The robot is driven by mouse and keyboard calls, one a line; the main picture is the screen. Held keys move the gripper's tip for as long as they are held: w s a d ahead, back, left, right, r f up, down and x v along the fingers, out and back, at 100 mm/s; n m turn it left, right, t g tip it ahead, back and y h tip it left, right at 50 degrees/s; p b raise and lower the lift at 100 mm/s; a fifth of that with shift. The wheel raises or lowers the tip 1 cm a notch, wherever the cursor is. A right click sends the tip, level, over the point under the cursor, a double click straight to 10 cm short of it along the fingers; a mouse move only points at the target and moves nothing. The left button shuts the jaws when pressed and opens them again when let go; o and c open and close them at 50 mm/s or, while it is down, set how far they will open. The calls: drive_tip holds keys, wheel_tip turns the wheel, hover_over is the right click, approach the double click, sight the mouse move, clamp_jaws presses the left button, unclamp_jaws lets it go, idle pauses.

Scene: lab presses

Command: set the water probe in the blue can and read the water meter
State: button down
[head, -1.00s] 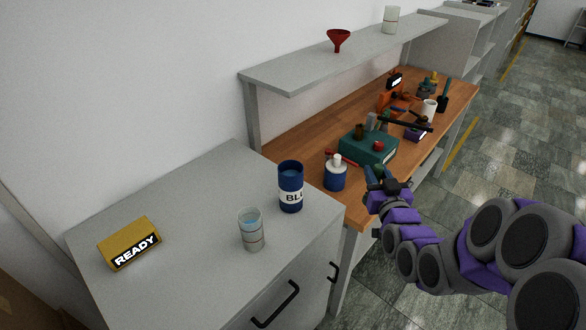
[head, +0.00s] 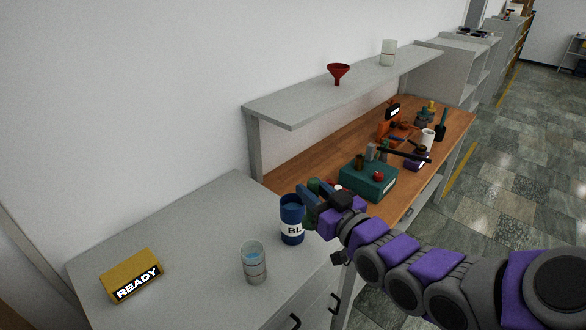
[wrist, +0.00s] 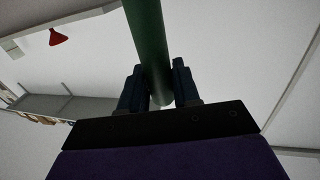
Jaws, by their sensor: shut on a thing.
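A clear glass of water (head: 254,262) stands just left of and in front of the can. A wooden bench (head: 300,163) with a teal box (head: 368,182) and several tools lies behind. A grey shelf (head: 330,92) holds a red funnel (head: 338,73).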

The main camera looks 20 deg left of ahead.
drive_tip(key=shift+w+a+r+p, duration=0.15)
drive_tip(key=shift+w+a+p, duration=0.2)
drive_tip(key=shift+p, duration=0.25)
drive_tip(key=w+a+f, duration=0.1)
drive_tip(key=w+a, duration=0.1)
drive_tip(key=w, duration=0.1)
drive_tip(key=w+a+f, duration=0.2)
drive_tip(key=w+a, duration=0.1)
drive_tip(key=w, duration=0.1)
drive_tip(key=w+a+f, duration=0.2)
drive_tip(key=w+a, duration=0.1)
drive_tip(key=shift+w+f+b, duration=0.15)
drive_tip(key=shift+w+b, duration=0.05)
drive_tip(key=shift+b, duration=0.2)
drive_tip(key=shift+d, duration=0.1)
drive_tip(key=c, duration=0.8)
unclamp_jaws()
